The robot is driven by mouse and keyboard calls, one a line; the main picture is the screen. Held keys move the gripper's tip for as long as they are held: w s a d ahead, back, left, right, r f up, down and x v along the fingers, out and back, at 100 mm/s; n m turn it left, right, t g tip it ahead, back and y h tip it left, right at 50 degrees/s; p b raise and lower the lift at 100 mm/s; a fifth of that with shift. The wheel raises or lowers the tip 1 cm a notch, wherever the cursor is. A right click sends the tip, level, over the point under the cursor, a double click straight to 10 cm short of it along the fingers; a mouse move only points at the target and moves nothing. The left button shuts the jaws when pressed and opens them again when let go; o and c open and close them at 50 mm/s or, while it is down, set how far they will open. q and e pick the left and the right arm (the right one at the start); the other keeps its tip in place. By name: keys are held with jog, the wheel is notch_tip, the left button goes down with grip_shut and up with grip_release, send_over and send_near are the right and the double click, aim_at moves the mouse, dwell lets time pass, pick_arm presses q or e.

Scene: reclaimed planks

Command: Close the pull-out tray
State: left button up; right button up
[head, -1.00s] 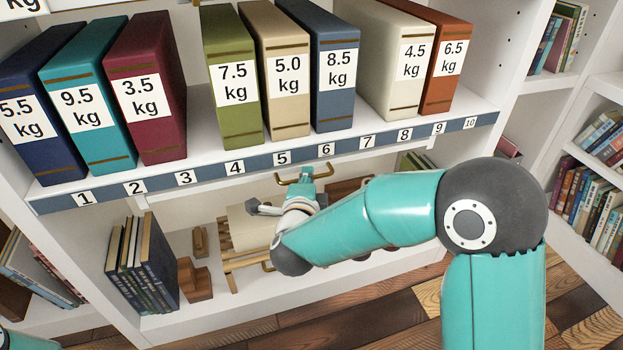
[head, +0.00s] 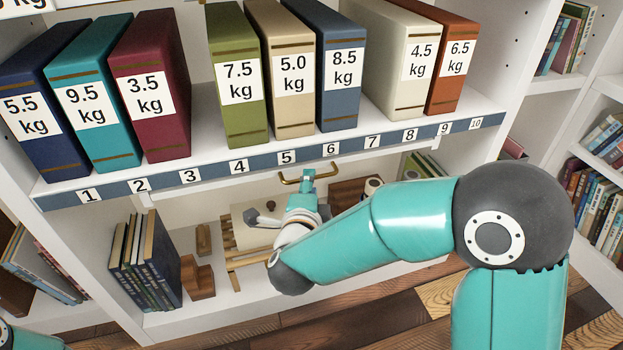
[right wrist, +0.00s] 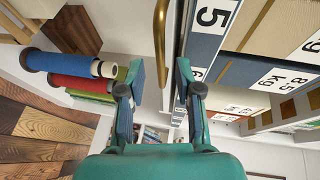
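The pull-out tray shows as a thin white front under the numbered shelf strip, and I cannot tell how far out it stands. Its brass handle (head: 310,178) sits below numbers 5 and 6. The handle also shows in the right wrist view (right wrist: 160,40), running upright in the picture beside the numbered strip. My right gripper (head: 284,198) is at the handle, below the strip. In the right wrist view my right gripper (right wrist: 160,78) is open and empty, with the handle ahead in line with its gap. I cannot tell whether it touches the handle. My left gripper is out of view.
Heavy labelled binders, such as the olive one (head: 237,85), stand on the shelf above the numbered strip (head: 262,162). The lower shelf holds books (head: 140,260), wooden blocks (head: 197,278) and a slatted wooden rack (head: 240,262). Rolls (right wrist: 70,63) lie left in the right wrist view.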

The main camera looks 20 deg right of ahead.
jog(key=shift+v, duration=2.1)
jog(key=shift+d+f, duration=0.1)
jog(key=shift+d, duration=0.05)
